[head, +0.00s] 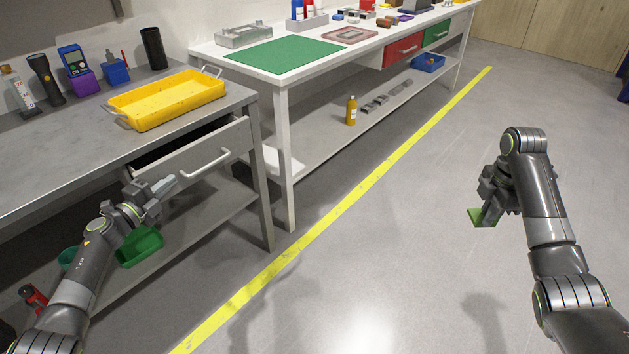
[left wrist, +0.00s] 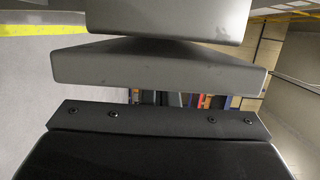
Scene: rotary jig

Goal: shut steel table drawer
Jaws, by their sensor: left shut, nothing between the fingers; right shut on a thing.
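The steel table (head: 60,165) stands at the left in the head view. Its drawer (head: 190,158) is pulled partly out, with a dark gap showing behind its front panel. A light bar handle (head: 206,165) runs across the front. My left gripper (head: 168,185) is shut and empty, just in front of the left part of the drawer front; I cannot tell whether it touches. In the left wrist view, big grey finger shapes (left wrist: 160,65) fill the upper middle. My right gripper (head: 481,210) is shut on a small green piece (head: 474,216), over the floor at the right.
A yellow tray (head: 168,100) sits on the steel table, with several tools behind it. A green bin (head: 140,246) is on the lower shelf. A white bench (head: 290,82) with a green mat (head: 284,56) stands beyond. Floor right of the yellow line (head: 335,212) is clear.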

